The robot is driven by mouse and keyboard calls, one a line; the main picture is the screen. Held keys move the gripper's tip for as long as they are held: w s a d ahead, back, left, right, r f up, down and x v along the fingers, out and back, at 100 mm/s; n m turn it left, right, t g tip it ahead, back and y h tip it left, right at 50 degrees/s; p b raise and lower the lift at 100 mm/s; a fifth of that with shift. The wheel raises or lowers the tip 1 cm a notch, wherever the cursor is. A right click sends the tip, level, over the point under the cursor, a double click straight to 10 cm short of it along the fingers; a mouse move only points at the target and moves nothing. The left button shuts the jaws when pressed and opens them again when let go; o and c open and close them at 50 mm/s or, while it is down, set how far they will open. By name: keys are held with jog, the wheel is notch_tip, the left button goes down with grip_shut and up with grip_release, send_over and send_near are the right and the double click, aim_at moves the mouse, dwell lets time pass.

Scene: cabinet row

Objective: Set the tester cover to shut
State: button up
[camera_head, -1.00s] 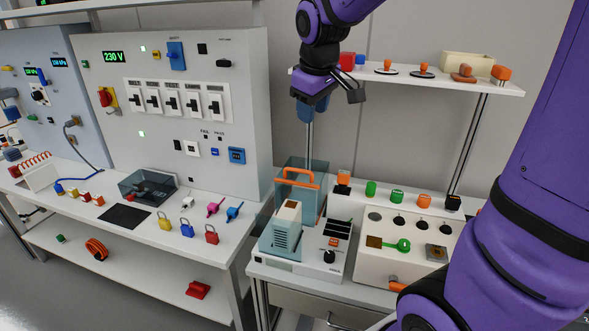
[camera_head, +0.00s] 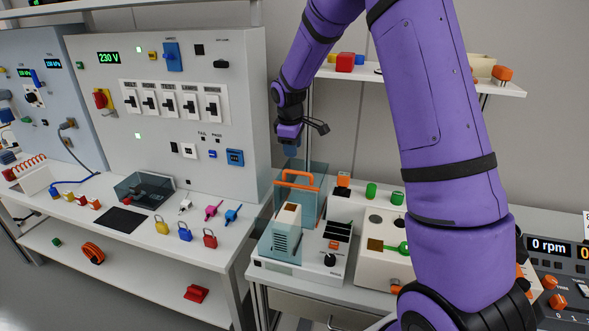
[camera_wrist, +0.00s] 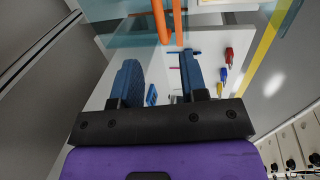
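The tester (camera_head: 300,268) is a white bench unit with slots and a black knob. Its see-through blue-grey cover (camera_head: 309,207) stands raised at the back, with an orange handle (camera_head: 298,173) across it. My gripper (camera_head: 291,150) is just above and behind the handle in the head view, pointing down. In the wrist view my gripper (camera_wrist: 160,72) has its two blue fingers apart with nothing between them. The orange handle (camera_wrist: 161,20) shows beyond the fingertips, and part of the cover (camera_wrist: 122,34) lies around it. I cannot see any contact with the cover.
A grey switch panel (camera_head: 206,120) stands close to the left of my gripper. A shelf (camera_head: 400,80) is behind, and a box with colored knobs (camera_head: 375,262) is right of the tester. Padlocks (camera_head: 185,232) lie on the left bench.

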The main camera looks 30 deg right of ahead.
aim_at(294, 172)
jog(key=f, duration=0.6)
jog(key=w+d+f, duration=0.1)
jog(key=f, duration=0.2)
jog(key=shift+d, duration=0.1)
jog(key=shift+r, duration=0.1)
grip_shut()
